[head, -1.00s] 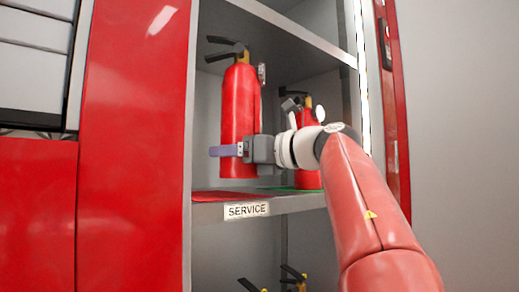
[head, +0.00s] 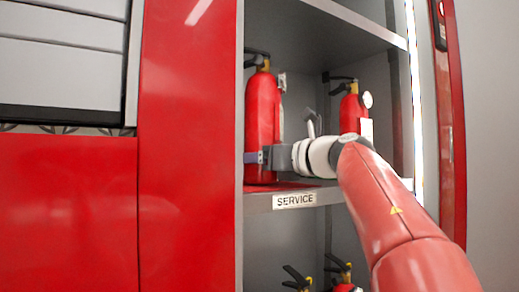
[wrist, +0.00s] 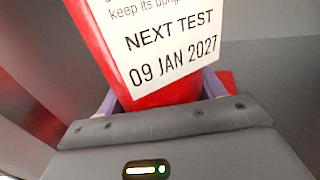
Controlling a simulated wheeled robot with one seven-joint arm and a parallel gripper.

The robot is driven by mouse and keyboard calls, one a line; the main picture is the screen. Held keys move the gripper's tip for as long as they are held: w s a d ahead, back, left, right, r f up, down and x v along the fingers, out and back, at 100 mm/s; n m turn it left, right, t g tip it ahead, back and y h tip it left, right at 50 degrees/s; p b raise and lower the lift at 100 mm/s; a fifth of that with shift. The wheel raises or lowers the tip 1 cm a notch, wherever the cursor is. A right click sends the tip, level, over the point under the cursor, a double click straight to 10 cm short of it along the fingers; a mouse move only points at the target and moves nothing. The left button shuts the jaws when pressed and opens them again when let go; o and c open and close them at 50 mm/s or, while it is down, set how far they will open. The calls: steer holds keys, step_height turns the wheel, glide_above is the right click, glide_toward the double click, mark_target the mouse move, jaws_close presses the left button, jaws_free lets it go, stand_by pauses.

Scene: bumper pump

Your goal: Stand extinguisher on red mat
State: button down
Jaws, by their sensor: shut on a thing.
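A red fire extinguisher (head: 262,115) with a black handle stands upright at the left of the SERVICE shelf. My gripper (head: 258,157) is shut around its lower body, coming from the right. The red mat (head: 294,185) shows as a thin strip on the shelf by the extinguisher's base. I cannot tell whether the base touches the mat. In the wrist view, the extinguisher's red body (wrist: 160,95) and its white test label (wrist: 165,45) fill the space between my purple fingers (wrist: 158,98). Its base is hidden there.
A second red extinguisher (head: 350,112) stands further back on the right. A grey upper shelf (head: 335,22) is above, and the cabinet's left post (head: 240,120) is close beside the held extinguisher. More extinguishers (head: 340,275) stand below the SERVICE label (head: 294,201).

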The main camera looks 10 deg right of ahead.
steer(key=shift+s, duration=0.15)
steer(key=shift+c, duration=1.1)
jaws_free()
steer(key=shift+f, duration=0.2)
steer(key=b+v, duration=0.2)
steer(key=v, duration=1)
